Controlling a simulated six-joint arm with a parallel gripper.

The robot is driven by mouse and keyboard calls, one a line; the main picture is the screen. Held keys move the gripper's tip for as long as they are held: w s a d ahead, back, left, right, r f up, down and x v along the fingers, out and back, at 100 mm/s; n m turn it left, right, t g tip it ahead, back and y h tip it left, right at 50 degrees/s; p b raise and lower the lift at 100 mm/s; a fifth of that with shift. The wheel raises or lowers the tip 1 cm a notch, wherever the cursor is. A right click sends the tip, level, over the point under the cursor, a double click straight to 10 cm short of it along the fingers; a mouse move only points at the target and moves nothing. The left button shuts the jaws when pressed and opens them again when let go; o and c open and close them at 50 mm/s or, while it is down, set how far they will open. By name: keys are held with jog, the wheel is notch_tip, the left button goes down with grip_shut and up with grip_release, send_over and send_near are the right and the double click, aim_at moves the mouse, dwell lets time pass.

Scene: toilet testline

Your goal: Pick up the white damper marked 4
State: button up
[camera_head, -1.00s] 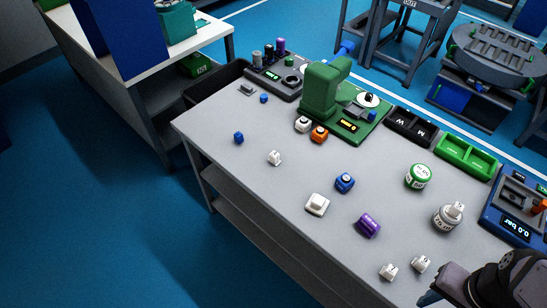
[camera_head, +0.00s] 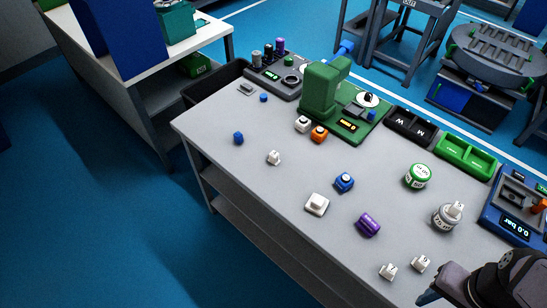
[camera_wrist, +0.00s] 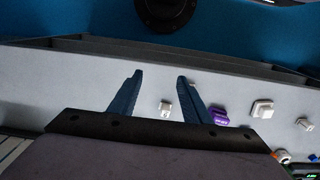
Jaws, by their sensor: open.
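Small white pieces that could be dampers stand on the grey table: two near the front right, a left one (camera_head: 388,271) and a right one (camera_head: 421,263), and one farther left (camera_head: 274,158). Their marks are too small to read, so I cannot tell which bears a 4. My gripper (camera_wrist: 159,76) is open and empty in the wrist view. A white piece (camera_wrist: 166,107) shows between its blue fingers, beyond them, and another (camera_wrist: 193,84) is partly hidden by the right finger. In the head view my gripper is at the bottom right corner, beside the two front pieces.
A purple part (camera_head: 368,225), a white square part (camera_head: 317,204) and a blue part (camera_head: 344,182) lie mid-table. A green-topped can (camera_head: 418,176) and a grey can (camera_head: 447,217) stand right. A blue gauge station (camera_head: 515,222) is at the right edge. The left front table is mostly clear.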

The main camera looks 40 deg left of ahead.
jog(key=shift+r, duration=0.15)
notch_tip(320, 180, up, 5)
jog(key=w+a+f+m+y+b, duration=0.1)
jog(key=w+a+m+y+b, duration=0.15)
jog(key=w+a+b, duration=0.4)
jog(key=w+a+f+m+t+y+b, duration=0.15)
jog(key=w+a+m, duration=0.25)
jog(key=a, duration=0.6)
jog(key=w+a+f+m+y+b, duration=0.1)
jog(key=w+a+m+y+b, duration=0.15)
jog(key=w+a+b, duration=0.4)
jog(key=a+r+m+g+y+b, duration=0.1)
jog(key=a+m+y+b, duration=0.3)
jog(key=a, duration=1)
jog(key=a+r+m+g+y+b, duration=0.2)
jog(key=a+m+y+b, duration=0.15)
jog(key=a, duration=1.15)
send_near(277, 158)
jog(key=shift+s+a+m+t+h+b, duration=0.15)
jog(key=shift+a+m, duration=0.1)
jog(key=shift+a, duration=0.3)
jog(key=shift+s+a+m+t+h+b, duration=0.1)
jog(key=shift+a+m+h+b, duration=0.1)
jog(key=shift+a, duration=0.35)
jog(key=shift+f, duration=0.2)
jog(key=shift+p+x, duration=0.7)
jog(key=shift+x, duration=2.95)
